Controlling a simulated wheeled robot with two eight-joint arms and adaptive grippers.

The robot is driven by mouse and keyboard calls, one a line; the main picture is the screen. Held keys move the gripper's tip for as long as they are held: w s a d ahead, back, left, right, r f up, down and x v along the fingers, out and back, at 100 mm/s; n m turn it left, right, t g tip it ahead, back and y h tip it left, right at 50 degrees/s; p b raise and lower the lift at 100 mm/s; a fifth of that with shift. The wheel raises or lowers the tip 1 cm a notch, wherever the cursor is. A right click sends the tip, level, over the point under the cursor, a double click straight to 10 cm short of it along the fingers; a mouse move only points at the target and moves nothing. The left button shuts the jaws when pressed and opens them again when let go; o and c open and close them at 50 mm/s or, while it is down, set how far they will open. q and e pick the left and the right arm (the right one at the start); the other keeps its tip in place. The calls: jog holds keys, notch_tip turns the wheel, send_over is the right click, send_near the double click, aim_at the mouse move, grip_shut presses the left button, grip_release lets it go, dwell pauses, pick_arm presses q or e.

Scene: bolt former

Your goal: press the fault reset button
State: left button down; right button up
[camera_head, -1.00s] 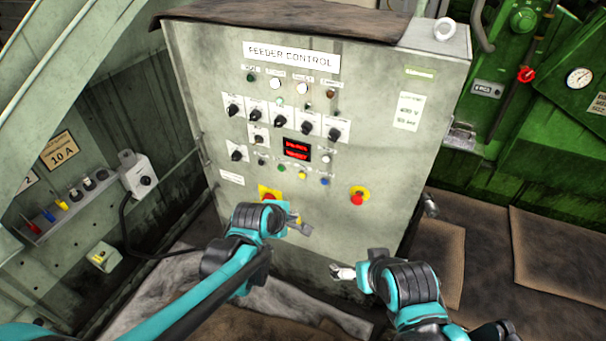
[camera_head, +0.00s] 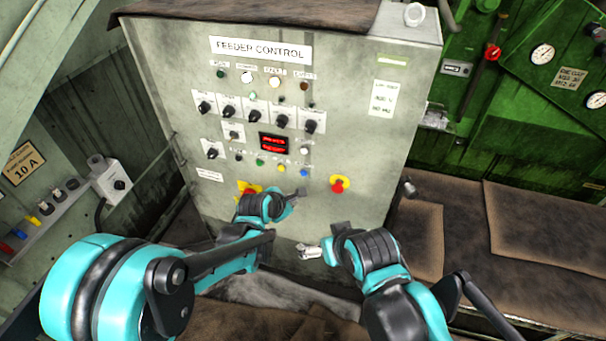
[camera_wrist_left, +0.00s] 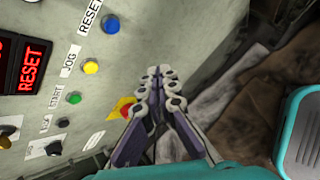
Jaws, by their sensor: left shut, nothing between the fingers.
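The feeder control panel's button row holds a blue button (camera_head: 303,173) at its right end. In the left wrist view the blue button (camera_wrist_left: 110,23) sits beside a label that reads RESET (camera_wrist_left: 90,14). My left gripper (camera_head: 301,193) is just below the blue button in the head view; its fingers are shut and empty. In the left wrist view its fingertips (camera_wrist_left: 158,72) are apart from the blue button, to its lower right. My right gripper (camera_head: 302,250) is lower, in front of the cabinet's bottom part; its finger opening is too small to judge.
A yellow button (camera_head: 282,168) and a green button (camera_head: 260,162) are left of the blue one. A red emergency stop (camera_head: 339,185) is to the right. A red display (camera_head: 273,142) is above.

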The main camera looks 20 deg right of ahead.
pick_arm(q)
jog(key=w+d, duration=0.4)
jog(key=w, duration=0.3)
jog(key=shift+d, duration=0.35)
dwell(1.2)
jog(key=shift+w+d, duration=0.25)
jog(key=shift+w, duration=0.05)
jog(key=shift+w+d, duration=0.25)
jog(key=shift+w, duration=0.1)
dwell(0.7)
dwell(0.3)
jog(key=shift+s+a, duration=0.5)
jog(key=shift+s, duration=0.2)
jog(key=s+a, duration=0.2)
jog(key=s, duration=0.2)
jog(key=shift+s+a, duration=0.1)
jog(key=shift+a, duration=0.3)
